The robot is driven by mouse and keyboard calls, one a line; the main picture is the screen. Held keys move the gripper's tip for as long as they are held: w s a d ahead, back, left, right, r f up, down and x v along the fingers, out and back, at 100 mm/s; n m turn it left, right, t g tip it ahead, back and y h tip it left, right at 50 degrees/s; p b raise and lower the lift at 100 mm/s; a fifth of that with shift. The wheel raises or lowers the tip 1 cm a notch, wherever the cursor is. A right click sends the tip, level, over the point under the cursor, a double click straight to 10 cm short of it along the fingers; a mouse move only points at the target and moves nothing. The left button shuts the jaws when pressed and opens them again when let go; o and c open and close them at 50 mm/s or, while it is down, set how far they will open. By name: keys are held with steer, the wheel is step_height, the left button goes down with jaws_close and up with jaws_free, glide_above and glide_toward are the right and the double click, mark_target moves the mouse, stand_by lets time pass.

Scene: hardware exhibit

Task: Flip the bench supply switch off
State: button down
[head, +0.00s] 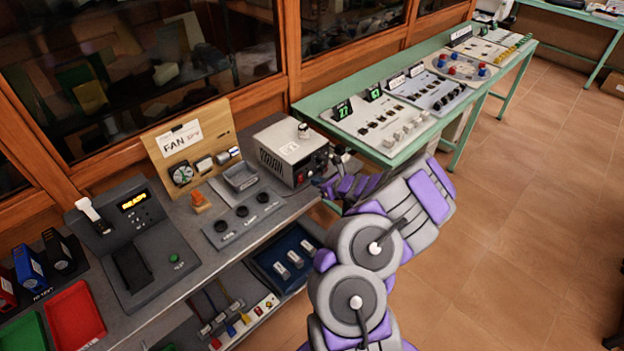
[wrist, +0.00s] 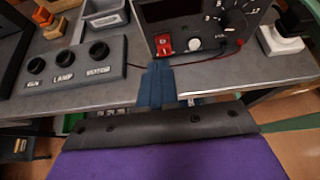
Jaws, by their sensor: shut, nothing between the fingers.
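The bench supply (head: 288,143) is a beige-topped box with a dark front panel, at the right end of the grey bench. In the wrist view its dark panel (wrist: 185,14) carries a red switch (wrist: 164,45), a pale round knob or post beside it and a large dial to the right. My gripper (wrist: 157,68) is shut and empty, its blue-grey fingertips just below the red switch. I cannot tell whether they touch. In the head view my arm reaches in from the lower right and hides part of the panel; the switch's position is unclear.
A panel with several black knobs (wrist: 68,66) labelled LAMP and others lies left of my gripper. A grey tray (wrist: 104,17) sits behind it. Red and black leads run from the supply. A green table with control panels (head: 395,112) stands to the right; open floor lies beyond.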

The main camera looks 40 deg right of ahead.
steer(key=r+p+v, duration=0.1)
steer(key=v, duration=0.5)
steer(key=shift+r, duration=0.2)
steer(key=shift+w+d, duration=0.1)
steer(key=shift+w, duration=0.05)
